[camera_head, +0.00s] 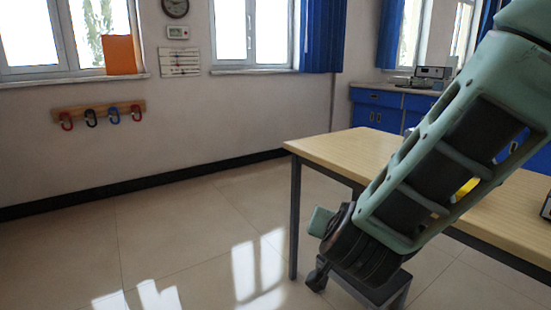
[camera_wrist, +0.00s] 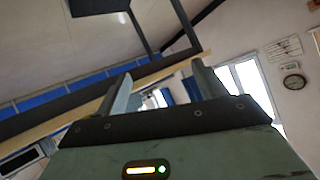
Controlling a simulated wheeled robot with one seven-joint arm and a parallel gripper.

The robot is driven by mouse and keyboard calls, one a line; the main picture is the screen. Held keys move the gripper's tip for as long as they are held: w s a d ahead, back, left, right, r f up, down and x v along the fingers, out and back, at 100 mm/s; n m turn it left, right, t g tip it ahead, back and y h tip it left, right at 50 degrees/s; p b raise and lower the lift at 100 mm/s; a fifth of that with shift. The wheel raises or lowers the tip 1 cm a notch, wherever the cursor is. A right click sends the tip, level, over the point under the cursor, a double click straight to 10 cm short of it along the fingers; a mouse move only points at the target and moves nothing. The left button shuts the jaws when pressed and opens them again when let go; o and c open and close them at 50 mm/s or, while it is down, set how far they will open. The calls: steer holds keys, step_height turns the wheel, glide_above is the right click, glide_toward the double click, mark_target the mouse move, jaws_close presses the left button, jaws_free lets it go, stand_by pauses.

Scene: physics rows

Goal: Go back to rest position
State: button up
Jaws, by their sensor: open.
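My gripper (camera_wrist: 163,88) shows in the wrist view with its two fingers apart and nothing between them. In the head view my green arm reaches down from the upper right, in front of the table. The dark wrist end hangs beside the table's near side, below the level of its top, and a dark finger (camera_head: 318,274) shows at its lower left.
A yellow thing (camera_head: 466,188) is partly hidden behind my arm. A dark device (camera_head: 546,207) sits at the table's right. Blue cabinets (camera_head: 376,108) stand at the back. Hooks (camera_head: 100,114) hang on the wall. The tiled floor (camera_head: 150,235) at left is clear.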

steer(key=s+a+f+n+g+y, duration=0.1)
steer(key=s+a+n+g+y, duration=0.6)
steer(key=s, duration=0.5)
steer(key=s+d+f+n+g+h, duration=0.2)
steer(key=s+d+n+g+h, duration=0.3)
steer(key=s+d, duration=0.55)
step_height(320, 180, up, 32)
steer(key=s+a+p, duration=0.1)
steer(key=s+p, duration=0.1)
steer(key=p, duration=3)
steer(key=shift+s+r+n, duration=0.2)
steer(key=shift+n, duration=0.1)
steer(key=shift+a, duration=0.1)
